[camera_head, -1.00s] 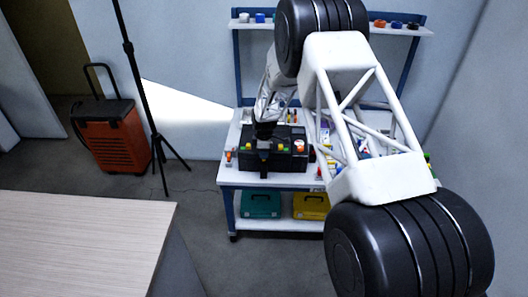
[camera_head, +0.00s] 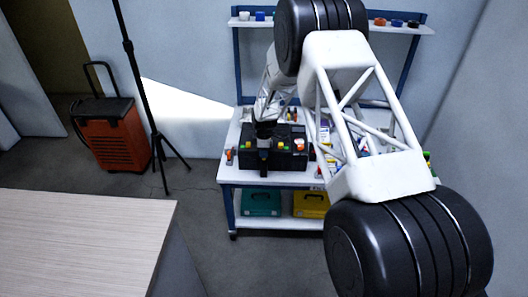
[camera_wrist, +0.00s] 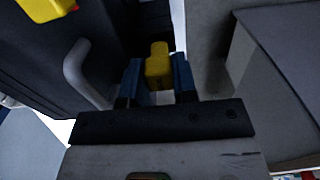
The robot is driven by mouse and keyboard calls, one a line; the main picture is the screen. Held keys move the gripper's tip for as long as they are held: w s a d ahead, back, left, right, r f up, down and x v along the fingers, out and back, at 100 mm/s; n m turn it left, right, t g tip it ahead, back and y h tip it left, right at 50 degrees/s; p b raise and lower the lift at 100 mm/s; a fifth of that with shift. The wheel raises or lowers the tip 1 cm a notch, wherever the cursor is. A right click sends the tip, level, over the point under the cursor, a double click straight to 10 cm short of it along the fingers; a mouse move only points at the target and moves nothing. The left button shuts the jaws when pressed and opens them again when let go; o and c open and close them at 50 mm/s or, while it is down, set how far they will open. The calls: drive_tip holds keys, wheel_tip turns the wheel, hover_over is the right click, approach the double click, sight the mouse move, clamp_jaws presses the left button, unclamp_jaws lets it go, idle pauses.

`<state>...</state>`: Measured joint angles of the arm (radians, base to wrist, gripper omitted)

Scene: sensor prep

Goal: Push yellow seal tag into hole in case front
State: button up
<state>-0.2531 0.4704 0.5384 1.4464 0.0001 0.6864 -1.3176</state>
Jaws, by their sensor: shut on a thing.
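The dark case (camera_head: 288,160) stands on the white workbench in the head view, with small yellow, green and orange pieces along its upper front. My gripper (camera_head: 264,170) points down at the case's front, left of its middle. In the wrist view my gripper (camera_wrist: 158,78) has its two blue fingers shut on the yellow seal tag (camera_wrist: 158,62), which stands between them. The dark case wall (camera_wrist: 50,65) with a grey handle (camera_wrist: 84,75) is on the left there. The hole in the case front is not clearly visible, and whether the tag touches the case cannot be told.
Another yellow piece (camera_wrist: 46,7) is at the wrist view's upper left. The workbench (camera_head: 235,178) has small items on both sides of the case. A green box (camera_head: 261,201) and a yellow box (camera_head: 311,204) sit on its lower shelf. My arm hides the bench's right side.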

drive_tip(key=shift+f, duration=1.6)
idle(6.4)
